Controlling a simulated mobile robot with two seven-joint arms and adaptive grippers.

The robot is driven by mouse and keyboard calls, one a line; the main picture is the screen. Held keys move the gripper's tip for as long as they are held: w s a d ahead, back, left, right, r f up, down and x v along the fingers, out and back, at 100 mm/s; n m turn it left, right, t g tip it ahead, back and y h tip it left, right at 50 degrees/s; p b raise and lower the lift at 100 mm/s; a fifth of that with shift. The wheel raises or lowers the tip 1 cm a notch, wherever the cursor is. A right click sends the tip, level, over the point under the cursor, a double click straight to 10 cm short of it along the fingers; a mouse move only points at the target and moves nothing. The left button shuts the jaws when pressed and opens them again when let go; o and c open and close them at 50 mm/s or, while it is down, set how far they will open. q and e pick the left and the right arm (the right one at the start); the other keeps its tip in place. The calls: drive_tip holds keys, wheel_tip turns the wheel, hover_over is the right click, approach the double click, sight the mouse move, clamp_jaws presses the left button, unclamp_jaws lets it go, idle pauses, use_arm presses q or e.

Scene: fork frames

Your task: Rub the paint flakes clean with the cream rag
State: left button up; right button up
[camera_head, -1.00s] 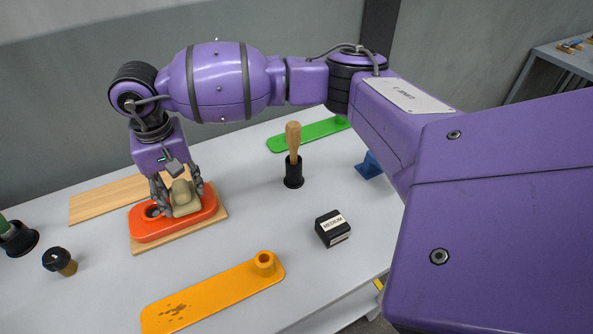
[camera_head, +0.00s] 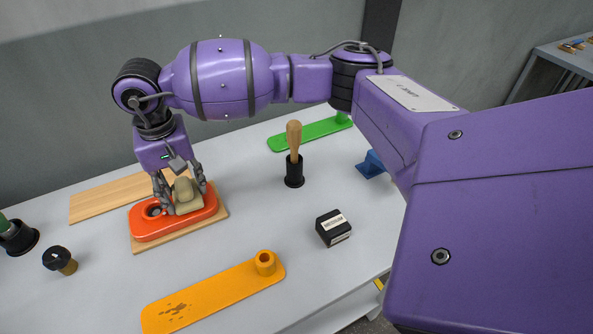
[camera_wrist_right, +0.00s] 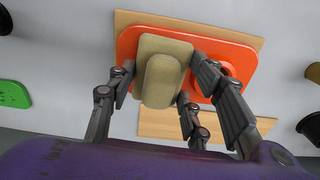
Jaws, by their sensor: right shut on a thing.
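My right gripper (camera_head: 183,200) is shut on the cream rag (camera_head: 187,208), a pale block with a rounded raised grip. The rag rests on or just above the red-orange board (camera_head: 147,231), beside its round socket. In the right wrist view the fingers stand around the rag (camera_wrist_right: 162,75), over the red-orange board (camera_wrist_right: 130,45). I see no flakes on the bare part of this board; the area under the rag is hidden. Brown paint flakes (camera_head: 174,309) lie on the yellow-orange board (camera_head: 222,287) at the front. My left gripper is not in view.
A wood-handled tool stands in a black holder (camera_head: 294,176). A black labelled block (camera_head: 333,228), a black-capped piece (camera_head: 60,260) and a green board (camera_head: 300,135) are on the table. A blue piece (camera_head: 371,164) is by my arm.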

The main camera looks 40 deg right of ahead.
drive_tip(key=shift+a, duration=0.2)
drive_tip(key=shift+w+a+f, duration=0.1)
drive_tip(key=shift+w+a, duration=0.05)
drive_tip(key=shift+a, duration=0.5)
drive_tip(key=shift+f, duration=0.1)
drive_tip(key=shift+d, duration=0.15)
drive_tip(key=shift+s+d, duration=0.2)
drive_tip(key=shift+d, duration=0.5)
drive_tip(key=shift+w+a, duration=0.1)
drive_tip(key=shift+a, duration=0.15)
